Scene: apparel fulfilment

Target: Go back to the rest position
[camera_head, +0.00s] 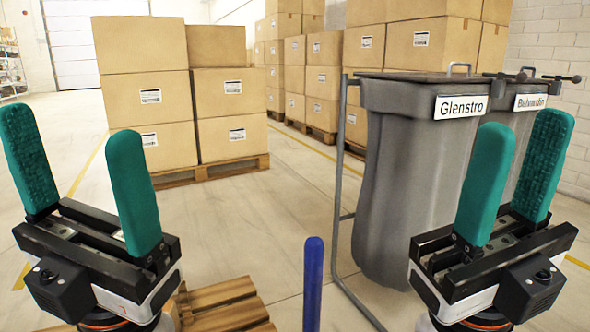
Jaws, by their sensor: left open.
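My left gripper (82,168) is at the left of the head view, with its two green fingers pointing up and spread wide apart. Nothing is between them. My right gripper (515,180) is at the right, fingers also up, with a narrower gap that looks empty. Both are raised in front of me, apart from the boxes and the bins.
A grey bin labelled Glenstro (400,170) hangs on a metal frame behind my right gripper, with a second bin (530,118) beside it. Stacked cardboard boxes (150,100) stand on pallets behind. A wooden pallet (225,305) and a blue post (313,285) are close in front. Floor between is clear.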

